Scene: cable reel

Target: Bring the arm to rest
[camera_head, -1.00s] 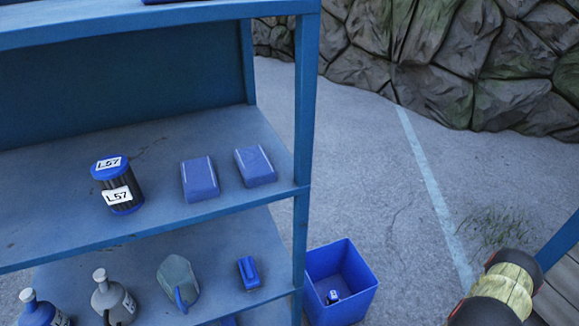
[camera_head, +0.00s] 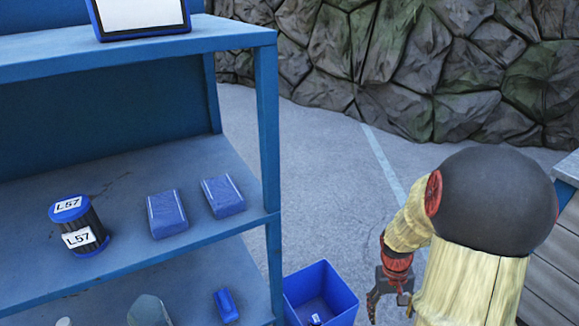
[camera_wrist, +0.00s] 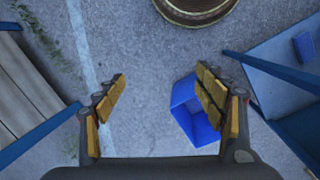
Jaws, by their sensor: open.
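My arm (camera_head: 470,230) stands at the right in the head view, bent with a dark rounded elbow at the top. My gripper (camera_head: 390,300) hangs low, to the right of the blue shelf and a blue bin, partly behind my arm. In the wrist view my gripper (camera_wrist: 160,105) has its yellow-padded fingers spread wide with nothing between them.
The blue shelf (camera_head: 268,130) holds a reel labelled L57 (camera_head: 78,225) and two blue boxes. The blue bin (camera_head: 335,290) stands on the floor; it also shows behind the right finger in the wrist view (camera_wrist: 190,110). A stone wall (camera_head: 400,70) runs behind. A round wooden object (camera_wrist: 197,8) lies at the top of the wrist view.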

